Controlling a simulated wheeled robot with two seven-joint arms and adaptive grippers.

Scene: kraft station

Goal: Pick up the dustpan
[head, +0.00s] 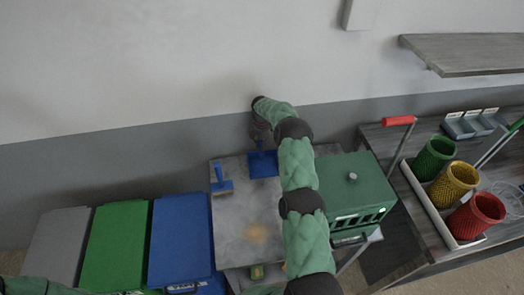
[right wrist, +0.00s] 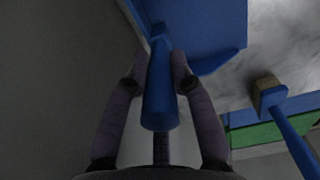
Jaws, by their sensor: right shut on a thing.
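The blue dustpan (head: 264,164) is at the far edge of the grey tabletop (head: 245,215) in the head view, partly hidden by my right arm. In the right wrist view the dustpan (right wrist: 205,30) shows its pan at the top and its handle (right wrist: 160,95) pointing down between the fingers. My right gripper (right wrist: 160,65) is shut on the handle. In the head view the right gripper (head: 259,135) is at the far side, near the wall. Whether the pan touches the tabletop is unclear. My left gripper is not in view; only green arm parts show at the lower left.
A blue brush (head: 221,180) lies left of the dustpan and shows in the right wrist view (right wrist: 290,125). A green box (head: 355,190) stands right of my arm. Grey, green and blue bins (head: 181,240) stand left. Red, yellow and green cups (head: 476,214) are at right. The wall is close behind.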

